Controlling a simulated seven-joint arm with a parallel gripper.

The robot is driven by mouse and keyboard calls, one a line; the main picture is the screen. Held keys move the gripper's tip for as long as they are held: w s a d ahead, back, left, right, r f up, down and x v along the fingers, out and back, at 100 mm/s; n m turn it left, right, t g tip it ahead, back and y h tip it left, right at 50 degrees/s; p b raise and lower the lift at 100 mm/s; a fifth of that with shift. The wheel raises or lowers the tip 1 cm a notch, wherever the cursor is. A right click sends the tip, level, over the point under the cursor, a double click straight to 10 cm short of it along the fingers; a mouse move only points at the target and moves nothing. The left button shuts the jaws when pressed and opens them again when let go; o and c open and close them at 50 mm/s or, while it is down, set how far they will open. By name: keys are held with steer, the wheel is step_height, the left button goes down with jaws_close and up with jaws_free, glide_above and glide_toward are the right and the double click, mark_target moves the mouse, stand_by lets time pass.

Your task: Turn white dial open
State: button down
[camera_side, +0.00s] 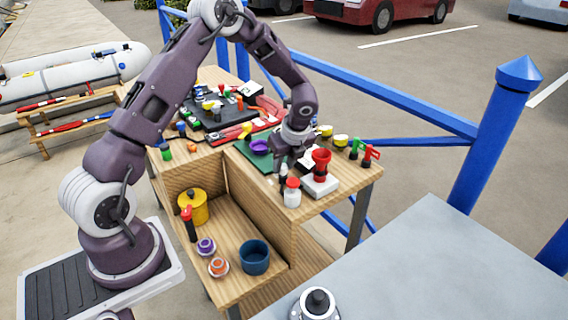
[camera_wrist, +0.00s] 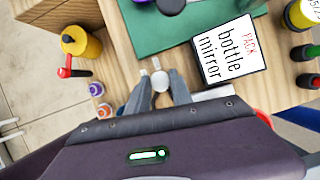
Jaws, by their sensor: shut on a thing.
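A small white round piece, which looks like the white dial (camera_wrist: 160,82), sits between my fingertips in the wrist view. My gripper (camera_wrist: 160,92) is shut on it, with one grey finger on each side. In the side view my gripper (camera_side: 284,164) points down at the front part of the wooden table. The fingers hide much of the dial there, and I cannot tell how far it is turned. A white bottle with a red cap (camera_side: 292,193) stands just in front of my gripper. A white block with a red funnel-shaped top (camera_side: 320,183) stands close on the right.
A green mat (camera_side: 255,155) with a purple ring (camera_side: 260,146) lies behind my gripper. Red and green pieces stand at the right edge.

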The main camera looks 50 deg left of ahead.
steer(key=shift+w+n, duration=0.1)
steer(key=shift+n, duration=0.3)
steer(key=n+g, duration=0.1)
steer(key=n, duration=0.3)
steer(key=n+g, duration=0.1)
steer(key=n, duration=0.1)
steer(key=shift+w+n+g+h, duration=0.15)
steer(key=shift+n+g+h, duration=0.15)
steer(key=n+g+h, duration=0.1)
steer(key=n, duration=0.3)
steer(key=shift+w+a, duration=0.1)
steer(key=shift+n+g+h, duration=0.5)
steer(key=shift+n, duration=1.3)
steer(key=c, duration=1.1)
jaws_free()
steer(key=shift+a, duration=0.1)
steer(key=shift+c, duration=0.2)
